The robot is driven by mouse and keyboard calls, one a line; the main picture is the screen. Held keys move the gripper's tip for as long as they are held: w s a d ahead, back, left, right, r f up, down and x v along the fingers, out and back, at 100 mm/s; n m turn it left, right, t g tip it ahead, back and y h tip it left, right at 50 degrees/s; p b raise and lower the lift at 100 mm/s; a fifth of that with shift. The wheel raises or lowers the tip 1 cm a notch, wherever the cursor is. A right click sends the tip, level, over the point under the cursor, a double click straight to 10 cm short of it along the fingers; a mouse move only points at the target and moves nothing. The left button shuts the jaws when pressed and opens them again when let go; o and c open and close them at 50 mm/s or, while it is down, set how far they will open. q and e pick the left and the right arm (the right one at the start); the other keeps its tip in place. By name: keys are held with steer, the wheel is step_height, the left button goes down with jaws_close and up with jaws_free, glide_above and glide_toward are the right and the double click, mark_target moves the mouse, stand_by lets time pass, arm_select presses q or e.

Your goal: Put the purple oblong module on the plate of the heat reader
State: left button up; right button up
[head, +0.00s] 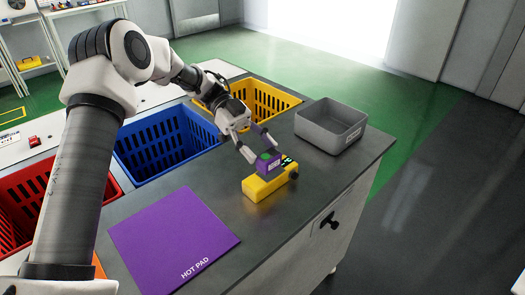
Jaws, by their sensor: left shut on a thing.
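My left gripper (254,149) reaches in from the upper left and points down over the counter. It is shut on the purple oblong module (269,164), which has a green round mark and a pale label. The module is at the top of a yellow device (266,187), likely the heat reader, which lies on the counter with a dark knob at its right end. I cannot tell whether the module touches the device's plate, as the module hides part of it. My right gripper is not in view.
A purple hot pad (172,238) lies at the front left of the counter (225,205). A grey open bin (331,126) stands at the back right. Blue (165,148), yellow (262,101) and red (28,195) crates line the counter's left side. Counter right of the device is clear.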

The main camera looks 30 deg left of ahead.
mark_target(262, 154)
arm_select(q)
steer(key=f, duration=0.1)
steer(key=w+f, duration=0.2)
steer(key=shift+w+a+f, duration=0.2)
steer(key=shift+w+f, duration=0.05)
steer(key=shift+f, duration=0.05)
steer(key=shift+s+d+f, duration=0.1)
steer(key=o, duration=1.2)
